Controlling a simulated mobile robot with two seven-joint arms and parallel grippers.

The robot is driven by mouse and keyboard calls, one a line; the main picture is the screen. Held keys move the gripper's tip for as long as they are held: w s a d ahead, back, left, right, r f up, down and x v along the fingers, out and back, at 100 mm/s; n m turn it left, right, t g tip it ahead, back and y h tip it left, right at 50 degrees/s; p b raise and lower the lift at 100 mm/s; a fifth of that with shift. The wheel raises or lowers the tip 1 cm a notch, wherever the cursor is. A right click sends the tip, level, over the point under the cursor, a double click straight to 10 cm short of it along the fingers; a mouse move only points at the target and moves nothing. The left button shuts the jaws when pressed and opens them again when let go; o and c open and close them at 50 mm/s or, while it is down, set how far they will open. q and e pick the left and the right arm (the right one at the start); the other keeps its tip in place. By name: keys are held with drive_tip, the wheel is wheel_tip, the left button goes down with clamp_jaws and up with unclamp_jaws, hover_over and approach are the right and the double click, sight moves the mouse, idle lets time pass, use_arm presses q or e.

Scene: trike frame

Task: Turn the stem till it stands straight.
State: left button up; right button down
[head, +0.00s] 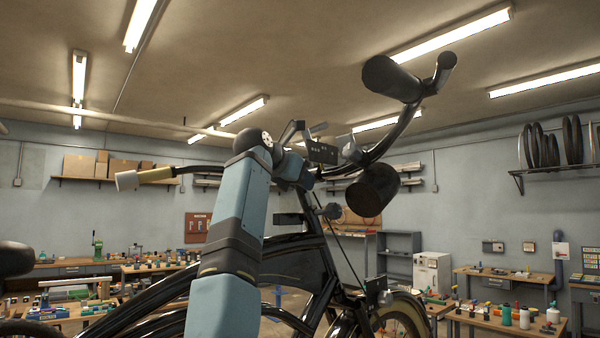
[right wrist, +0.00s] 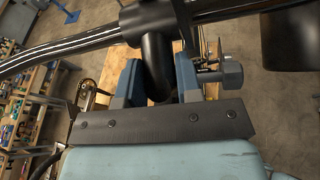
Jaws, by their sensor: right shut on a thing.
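The trike's black handlebar (head: 394,132) sweeps from a cream-ended grip at the left up to the high right in the head view. My right gripper (head: 298,167) is at the middle of the bar, at the stem. In the right wrist view its two blue fingers (right wrist: 158,78) are shut on the black stem (right wrist: 157,62), one on each side. The handlebar (right wrist: 75,48) crosses above the fingers and slopes up to the right. Part of the front wheel (head: 412,312) shows low in the head view. I cannot tell how far the stem is turned from it. My left gripper is out of view.
A grey hex-headed bolt (right wrist: 231,70) sticks out close beside the right finger. A dark cylinder (head: 372,190) hangs near the bar's right side. The black frame (head: 290,262) lies behind my forearm. Workbenches (head: 505,277) stand along the walls.

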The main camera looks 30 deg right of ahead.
drive_tip(key=c, duration=0.8)
unclamp_jaws()
drive_tip(key=shift+a, duration=0.1)
drive_tip(key=shift+s+a+r, duration=0.1)
drive_tip(key=shift+a, duration=0.2)
drive_tip(key=b+v, duration=0.4)
drive_tip(key=v, duration=0.9)
